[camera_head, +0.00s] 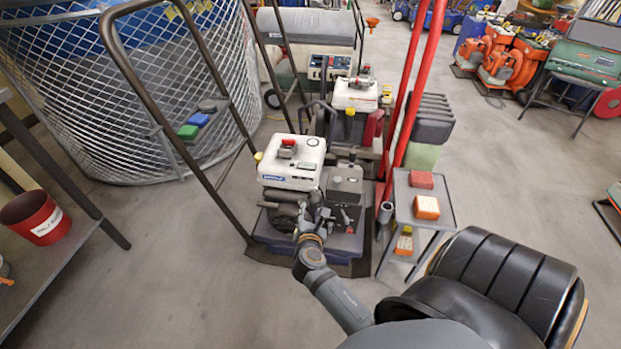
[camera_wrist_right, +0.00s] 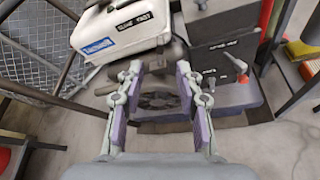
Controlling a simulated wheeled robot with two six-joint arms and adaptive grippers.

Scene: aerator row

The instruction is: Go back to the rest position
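My right gripper (camera_head: 314,212) reaches forward to the front of the nearest aerator engine (camera_head: 292,168), which has a white top and a blue label. In the right wrist view my right gripper (camera_wrist_right: 160,88) has its two padded fingers spread wide apart, with nothing held between them. The engine's white housing (camera_wrist_right: 120,30) is just beyond the fingertips, and a dark round part shows between the fingers. I cannot tell whether the fingers touch the machine. My left gripper is not in view.
A brown tubular handle (camera_head: 180,120) rises at the left of the machine, and red poles (camera_head: 408,90) stand at its right. A small grey stand (camera_head: 440,208) holds orange and red boxes. A black seat (camera_head: 505,280) is near my right arm.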

